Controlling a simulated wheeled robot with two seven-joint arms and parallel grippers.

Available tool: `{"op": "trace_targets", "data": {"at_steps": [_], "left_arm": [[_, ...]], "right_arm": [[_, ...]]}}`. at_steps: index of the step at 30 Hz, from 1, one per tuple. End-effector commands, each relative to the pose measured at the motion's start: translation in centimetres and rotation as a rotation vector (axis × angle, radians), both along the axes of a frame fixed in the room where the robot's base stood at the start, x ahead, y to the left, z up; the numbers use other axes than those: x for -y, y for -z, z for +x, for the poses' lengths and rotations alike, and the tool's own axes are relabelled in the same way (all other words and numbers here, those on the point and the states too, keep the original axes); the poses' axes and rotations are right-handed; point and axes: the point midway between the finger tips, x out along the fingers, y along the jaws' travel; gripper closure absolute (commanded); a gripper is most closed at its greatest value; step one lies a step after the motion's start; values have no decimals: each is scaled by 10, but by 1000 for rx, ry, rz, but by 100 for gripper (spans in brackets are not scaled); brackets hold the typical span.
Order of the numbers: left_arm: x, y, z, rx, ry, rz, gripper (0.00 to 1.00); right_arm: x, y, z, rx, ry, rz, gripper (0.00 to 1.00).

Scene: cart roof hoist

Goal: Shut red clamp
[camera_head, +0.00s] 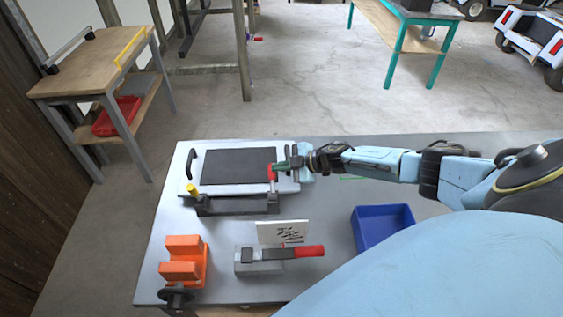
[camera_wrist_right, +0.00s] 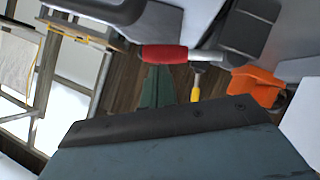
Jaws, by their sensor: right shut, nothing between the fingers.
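A fixture (camera_head: 239,205) on the grey table holds a flat board with a black panel (camera_head: 238,166). The red clamp handle (camera_head: 272,173) stands at the right of the fixture and also shows in the right wrist view (camera_wrist_right: 163,54). A yellow handle (camera_head: 193,189) is at the fixture's left and also shows in the right wrist view (camera_wrist_right: 196,85). My right gripper (camera_head: 283,164) is shut and empty, its fingertips right beside the red handle. I cannot tell whether they touch. My left gripper is not in view.
In front are an orange vise (camera_head: 184,262), a red-handled toggle clamp on a grey block (camera_head: 259,267), a small white card (camera_head: 283,232) and a blue bin (camera_head: 383,226). A wooden side table (camera_head: 92,66) with a red tray (camera_head: 117,116) stands at the left.

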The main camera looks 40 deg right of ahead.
Motion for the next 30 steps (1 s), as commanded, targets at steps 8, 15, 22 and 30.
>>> {"op": "trace_targets", "data": {"at_steps": [8,15,22,30], "left_arm": [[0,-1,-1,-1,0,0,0],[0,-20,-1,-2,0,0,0],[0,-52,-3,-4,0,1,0],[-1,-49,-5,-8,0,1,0]], "right_arm": [[1,0,-1,-1,2,-4,100],[0,-17,-4,0,1,-2,100],[-2,-45,-10,0,-2,-2,100],[38,-71,-50,-2,-3,-5,100]]}}
